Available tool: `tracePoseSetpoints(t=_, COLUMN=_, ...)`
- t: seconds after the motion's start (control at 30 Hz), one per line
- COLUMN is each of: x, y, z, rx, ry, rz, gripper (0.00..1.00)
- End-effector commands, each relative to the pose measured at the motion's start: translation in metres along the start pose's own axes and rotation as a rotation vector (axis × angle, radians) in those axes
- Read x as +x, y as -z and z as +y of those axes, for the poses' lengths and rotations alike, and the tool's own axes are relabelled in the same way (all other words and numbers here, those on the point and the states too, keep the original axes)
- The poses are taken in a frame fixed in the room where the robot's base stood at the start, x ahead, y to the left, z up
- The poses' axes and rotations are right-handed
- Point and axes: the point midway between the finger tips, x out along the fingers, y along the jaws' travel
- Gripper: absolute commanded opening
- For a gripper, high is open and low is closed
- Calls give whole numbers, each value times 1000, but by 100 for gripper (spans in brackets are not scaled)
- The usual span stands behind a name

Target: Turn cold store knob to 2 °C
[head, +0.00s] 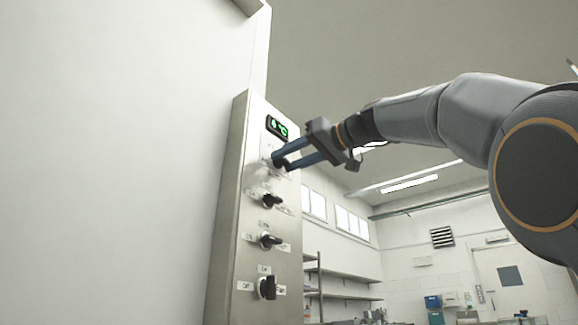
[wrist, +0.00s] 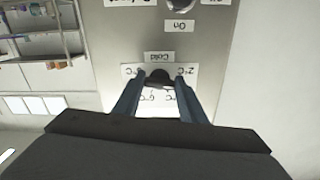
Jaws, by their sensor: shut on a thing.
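The cold store knob (head: 280,162) is a black knob, the top one on the steel control panel (head: 237,185), under a green lit display (head: 277,127) whose digit I cannot read surely. In the wrist view the panel is upside down; the knob (wrist: 160,77) sits by a "Cold" label (wrist: 159,57), with a 2 °C label (wrist: 187,71) to its right and other temperature labels around it. My gripper (head: 282,160) is shut on the knob, one blue finger on each side. The fingers partly hide the labels, and I cannot tell the pointer's exact direction.
Below on the panel are more black knobs (head: 272,200), (head: 270,241), (head: 267,287) with small labels. A large pale wall (head: 110,160) stands left of the panel. Shelves (head: 345,276) are behind at the right. The space around my arm is clear.

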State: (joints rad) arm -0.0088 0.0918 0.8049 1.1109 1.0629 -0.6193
Motion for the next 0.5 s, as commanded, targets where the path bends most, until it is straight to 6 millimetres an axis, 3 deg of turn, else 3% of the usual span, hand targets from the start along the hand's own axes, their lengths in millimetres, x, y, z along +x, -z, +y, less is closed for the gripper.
tracePoseSetpoints(t=0.5, x=0, y=-2, z=2, rx=-167, ry=1, rz=-4, gripper=15)
